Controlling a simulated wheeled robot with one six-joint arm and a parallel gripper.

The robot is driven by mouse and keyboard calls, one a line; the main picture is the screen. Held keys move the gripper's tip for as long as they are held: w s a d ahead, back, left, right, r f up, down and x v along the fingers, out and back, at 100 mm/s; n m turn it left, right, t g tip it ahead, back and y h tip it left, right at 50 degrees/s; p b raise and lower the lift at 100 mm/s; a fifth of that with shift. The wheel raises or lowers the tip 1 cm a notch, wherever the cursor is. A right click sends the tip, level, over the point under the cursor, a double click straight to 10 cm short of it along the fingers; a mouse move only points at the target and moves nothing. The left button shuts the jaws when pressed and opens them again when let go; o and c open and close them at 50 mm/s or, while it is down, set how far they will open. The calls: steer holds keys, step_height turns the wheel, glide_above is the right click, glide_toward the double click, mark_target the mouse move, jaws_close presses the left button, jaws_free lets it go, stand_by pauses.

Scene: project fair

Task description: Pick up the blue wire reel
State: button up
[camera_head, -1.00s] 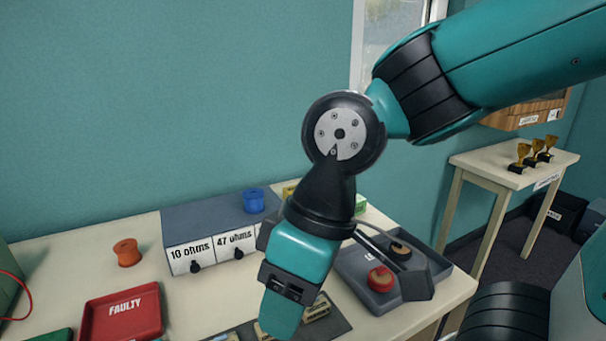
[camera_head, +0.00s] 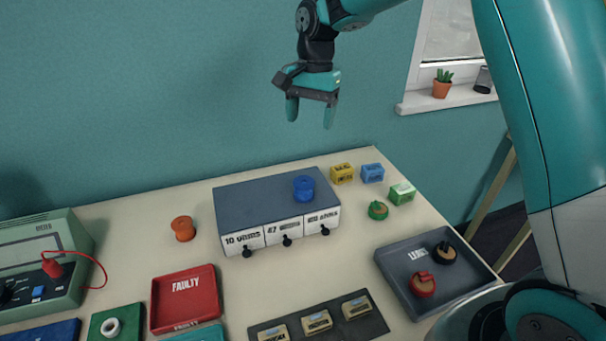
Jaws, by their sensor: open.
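The blue wire reel (camera_head: 304,189) stands upright on top of the grey drawer box (camera_head: 250,203), near its right end. My gripper (camera_head: 311,115) is open and empty, pointing down in the air above the reel. Clear space shows between its fingertips and the reel. Both fingers are in view, and nothing hides the reel.
The drawer box has labelled drawers with black knobs. An orange reel (camera_head: 183,228) stands to its left, and small yellow (camera_head: 342,173), blue (camera_head: 372,173) and green boxes to its right. A red FAULTY tray (camera_head: 186,318) and a grey tray (camera_head: 392,264) lie in front.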

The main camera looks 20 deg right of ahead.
steer(key=p, duration=0.3)
glide_above(304, 182)
steer(key=f, duration=1.2)
steer(key=shift+d, duration=0.2)
steer(key=shift+a+f+p, duration=0.15)
steer(key=shift+f+p, duration=0.65)
steer(key=shift+f, duration=0.55)
steer(key=shift+a+f+p, duration=0.1)
steer(key=shift+f+p, duration=0.7)
steer(key=shift+f, duration=0.55)
steer(key=c, duration=0.8)
